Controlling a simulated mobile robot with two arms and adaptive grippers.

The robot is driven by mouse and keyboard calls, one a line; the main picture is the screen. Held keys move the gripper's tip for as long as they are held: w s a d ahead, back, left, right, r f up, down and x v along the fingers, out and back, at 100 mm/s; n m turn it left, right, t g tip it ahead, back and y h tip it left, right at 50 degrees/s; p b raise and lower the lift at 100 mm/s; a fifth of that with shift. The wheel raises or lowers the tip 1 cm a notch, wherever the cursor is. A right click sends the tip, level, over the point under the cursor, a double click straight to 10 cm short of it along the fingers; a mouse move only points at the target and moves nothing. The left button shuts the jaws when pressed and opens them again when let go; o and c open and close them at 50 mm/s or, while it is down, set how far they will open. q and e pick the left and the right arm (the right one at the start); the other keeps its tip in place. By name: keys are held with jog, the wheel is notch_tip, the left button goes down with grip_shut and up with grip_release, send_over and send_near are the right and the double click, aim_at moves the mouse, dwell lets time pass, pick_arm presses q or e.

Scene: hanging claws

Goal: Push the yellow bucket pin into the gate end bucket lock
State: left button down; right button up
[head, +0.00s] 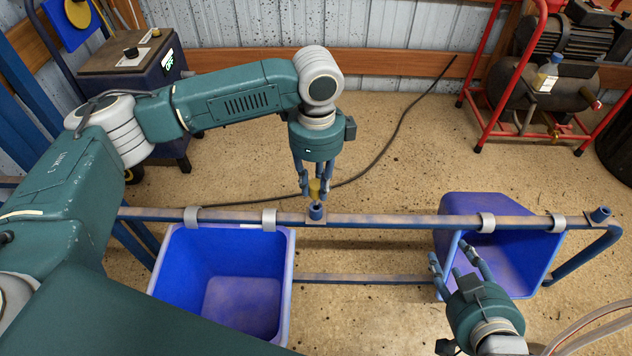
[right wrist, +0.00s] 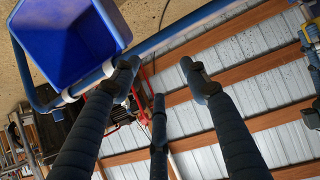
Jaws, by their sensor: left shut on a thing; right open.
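My left gripper (head: 314,190) is shut on the yellow pin (head: 315,188), pointing down over the rail. The pin is directly above a blue socket-like lock (head: 316,212) on the middle of the rail. I cannot tell whether its lower end is touching or inside the lock. A second blue lock (head: 600,214) stands at the rail's right end. No label shows which is the gate end one. My right gripper (head: 452,258) is open and empty before the right blue bucket (head: 530,262). Its spread fingers (right wrist: 160,78) and that bucket (right wrist: 68,45) show in the right wrist view.
The blue-brown rail (head: 380,221) runs across the view. A left blue bucket (head: 240,300) hangs from it by grey clips; the right bucket hangs tilted. A lower bar (head: 360,279) runs between them. A red-framed compressor (head: 550,70) and a dark cable (head: 400,125) are behind.

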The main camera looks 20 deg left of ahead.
aim_at(316, 197)
jog(key=shift+s, duration=0.1)
pick_arm(q)
jog(key=shift+p, duration=0.5)
pick_arm(e)
jog(key=s+d+f+g, duration=0.1)
jog(key=s+f+g, duration=0.2)
jog(key=s+f, duration=0.1)
jog(key=shift+s+d+f+h, duration=0.15)
jog(key=shift+s+d+h, duration=0.2)
jog(key=shift+h, duration=0.05)
dwell(0.9)
pick_arm(q)
jog(key=shift+f, duration=0.2)
dwell(0.3)
jog(key=shift+f, duration=2.15)
pick_arm(e)
jog(key=shift+s+d+f, duration=0.2)
jog(key=shift+s+f, duration=0.1)
jog(key=shift+s, duration=0.2)
pick_arm(q)
jog(key=c, duration=1.4)
grip_release()
jog(key=shift+r, duration=0.1)
pick_arm(e)
jog(key=shift+w, duration=0.1)
